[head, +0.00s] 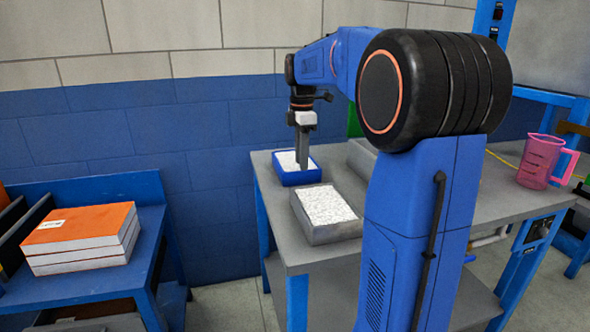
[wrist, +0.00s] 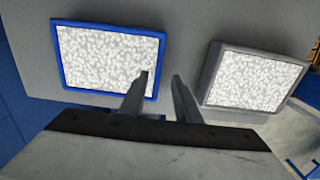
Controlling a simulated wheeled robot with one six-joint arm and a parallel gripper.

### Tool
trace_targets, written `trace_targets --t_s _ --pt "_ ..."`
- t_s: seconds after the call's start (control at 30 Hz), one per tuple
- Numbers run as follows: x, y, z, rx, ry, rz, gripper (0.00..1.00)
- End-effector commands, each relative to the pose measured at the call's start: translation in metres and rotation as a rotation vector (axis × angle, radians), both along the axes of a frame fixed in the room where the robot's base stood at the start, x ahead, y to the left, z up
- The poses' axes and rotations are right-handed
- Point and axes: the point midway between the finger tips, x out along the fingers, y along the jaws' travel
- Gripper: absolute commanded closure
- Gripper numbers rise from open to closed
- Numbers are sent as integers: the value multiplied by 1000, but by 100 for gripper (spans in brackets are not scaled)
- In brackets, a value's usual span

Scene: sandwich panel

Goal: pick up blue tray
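The blue tray (head: 300,179) holds white granular material and sits at the back left corner of the grey table. In the wrist view the blue tray (wrist: 57,55) is upper left, with its right rim close to my gripper (wrist: 161,78). In the head view my gripper (head: 302,166) points down over the tray's right side. I cannot tell whether the fingers touch the tray.
A grey tray (head: 318,236) with similar white material stands in front of the blue one; it also shows at right in the wrist view (wrist: 214,60). A pink measuring jug (head: 540,160) stands at the table's right. Orange-topped boxes (head: 82,228) lie on a blue bench at left.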

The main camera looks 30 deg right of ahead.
Motion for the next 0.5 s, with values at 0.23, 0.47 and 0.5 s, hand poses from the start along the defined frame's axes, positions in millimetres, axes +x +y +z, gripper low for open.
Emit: trace_targets --t_s 0.23,0.47,0.5 --pt "1 -6 -30 1 4 -1 70" --pt "2 -6 -50 0 1 0 70" --pt "2 -6 -50 0 1 0 70"
